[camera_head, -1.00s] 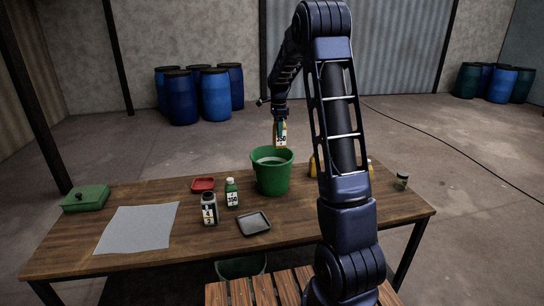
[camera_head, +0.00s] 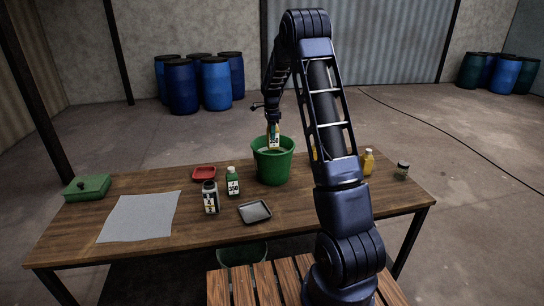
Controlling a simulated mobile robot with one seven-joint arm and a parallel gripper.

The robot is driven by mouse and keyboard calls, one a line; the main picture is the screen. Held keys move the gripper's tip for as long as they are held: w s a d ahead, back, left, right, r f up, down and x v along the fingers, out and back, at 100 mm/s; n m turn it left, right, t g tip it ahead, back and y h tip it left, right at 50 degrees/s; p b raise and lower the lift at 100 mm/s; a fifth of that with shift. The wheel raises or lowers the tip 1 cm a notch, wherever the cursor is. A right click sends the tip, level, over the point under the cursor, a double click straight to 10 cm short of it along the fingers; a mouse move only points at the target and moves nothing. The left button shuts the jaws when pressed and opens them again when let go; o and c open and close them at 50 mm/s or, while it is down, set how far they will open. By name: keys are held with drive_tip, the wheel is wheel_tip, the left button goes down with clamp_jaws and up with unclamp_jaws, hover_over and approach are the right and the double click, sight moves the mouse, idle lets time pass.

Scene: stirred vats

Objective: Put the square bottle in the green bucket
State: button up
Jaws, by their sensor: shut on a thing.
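The green bucket (camera_head: 273,168) stands upright on the wooden table, just right of its middle. My gripper (camera_head: 272,123) hangs above the bucket's mouth, pointing down. It is shut on a small bottle with a yellowish, printed label (camera_head: 274,136), which I take to be the square bottle. The bottle hangs roughly upright, with its lower end at or just inside the bucket's rim. The far rim is partly hidden behind it, and I cannot tell whether they touch.
A yellow bottle (camera_head: 368,162) and a small jar (camera_head: 402,171) stand at the right. A grey sheet (camera_head: 139,217) lies left.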

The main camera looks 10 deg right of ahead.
wheel_tip(320, 180, down, 17)
drive_tip(key=shift+r, duration=0.1)
idle(0.5)
drive_tip(key=shift+f, duration=0.2)
drive_tip(key=o, duration=1.2)
